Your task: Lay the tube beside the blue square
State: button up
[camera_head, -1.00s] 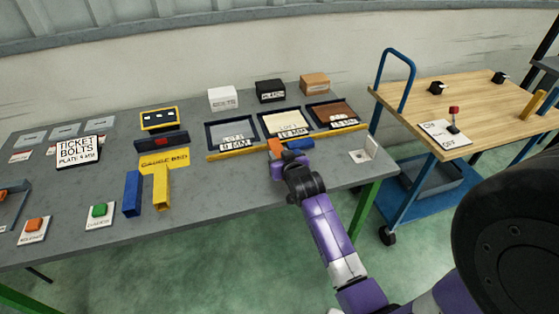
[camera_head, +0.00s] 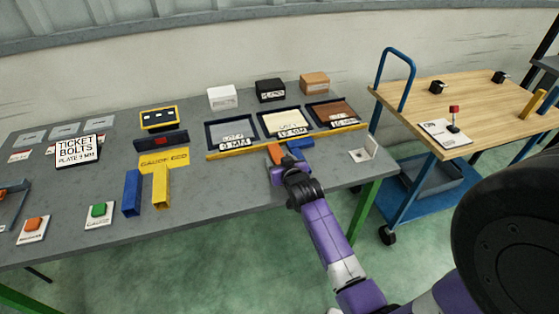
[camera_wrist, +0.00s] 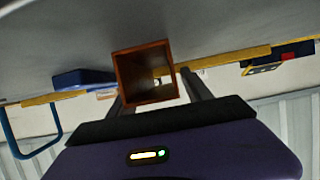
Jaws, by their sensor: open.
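An orange, hollow, square-ended tube (camera_head: 274,152) is at my gripper near the front right of the grey table. In the wrist view the tube (camera_wrist: 146,74) shows its open end between my two fingers. My gripper (camera_wrist: 158,95) is open around it; whether a finger touches it I cannot tell. A blue piece, perhaps the blue square (camera_head: 300,144), lies just right of the tube in the head view. In the wrist view this blue piece (camera_wrist: 83,78) shows to the left of the tube. My gripper partly hides both in the head view.
Lot trays (camera_head: 284,122) stand behind a yellow strip (camera_head: 230,152). A blue bar (camera_head: 132,192) and a yellow bar (camera_head: 161,188) lie to the left. A small white angled stand (camera_head: 362,153) is to the right. Bare table lies left of my gripper.

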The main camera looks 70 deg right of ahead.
jog(key=shift+r, duration=0.1)
jog(key=v, duration=1.1)
jog(key=shift+s+a+r, duration=0.15)
jog(key=shift+s+a, duration=0.1)
jog(key=shift+a, duration=0.2)
jog(key=s+a+n+t+y, duration=0.3)
jog(key=a+n+t+y, duration=0.15)
jog(key=a, duration=1.45)
jog(key=s+a+r+n+t+y, duration=0.1)
jog(key=s+a+r+n+y, duration=0.4)
jog(key=s+a+r, duration=0.4)
jog(key=s+a+y, duration=0.1)
jog(key=s+a, duration=0.2)
jog(key=a, duration=0.3)
jog(key=shift+s, duration=0.3)
